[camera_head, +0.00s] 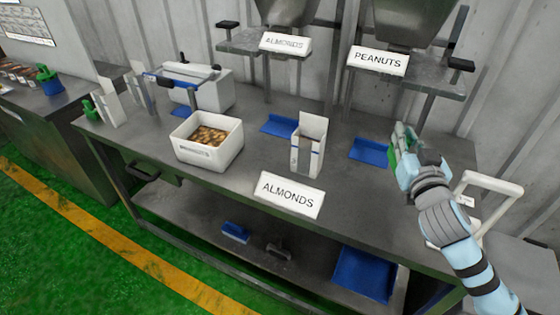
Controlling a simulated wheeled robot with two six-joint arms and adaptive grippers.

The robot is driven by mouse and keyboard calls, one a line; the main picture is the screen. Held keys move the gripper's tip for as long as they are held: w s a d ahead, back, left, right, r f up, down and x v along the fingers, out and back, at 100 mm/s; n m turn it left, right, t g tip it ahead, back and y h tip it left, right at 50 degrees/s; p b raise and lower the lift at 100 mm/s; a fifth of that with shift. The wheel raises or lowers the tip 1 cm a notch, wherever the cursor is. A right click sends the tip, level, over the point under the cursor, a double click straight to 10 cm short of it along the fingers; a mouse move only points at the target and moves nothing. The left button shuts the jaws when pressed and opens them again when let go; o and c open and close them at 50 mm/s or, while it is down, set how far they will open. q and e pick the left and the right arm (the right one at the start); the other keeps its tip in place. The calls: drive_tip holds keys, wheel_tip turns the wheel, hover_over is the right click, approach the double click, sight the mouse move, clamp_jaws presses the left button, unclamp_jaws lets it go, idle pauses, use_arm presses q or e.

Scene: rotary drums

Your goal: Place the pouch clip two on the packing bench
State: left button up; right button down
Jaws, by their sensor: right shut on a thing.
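My right gripper (404,146) is shut on a green piece (393,155), which looks like a pouch clip. It holds it at the right end of the grey packing bench (262,165), close to a blue mat. The fingers partly hide the clip, and I cannot tell whether it touches the bench top. Another green clip-like piece (90,109) is at the bench's left end, beside a white pouch. My left gripper is out of view.
A white bin (207,157) of nuts and an open carton (309,150) stand on the bench. A white machine (205,84) is at the back left. Hoppers labelled ALMONDS (285,43) and PEANUTS (378,61) hang above. A white frame (488,187) is at the right.

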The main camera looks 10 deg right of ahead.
wheel_tip(320, 180, down, 20)
drive_tip(key=b, duration=0.7)
drive_tip(key=shift+s+f, duration=0.1)
drive_tip(key=shift+f, duration=0.05)
drive_tip(key=c, duration=1.6)
unclamp_jaws()
drive_tip(key=b+v, duration=0.2)
drive_tip(key=v, duration=1)
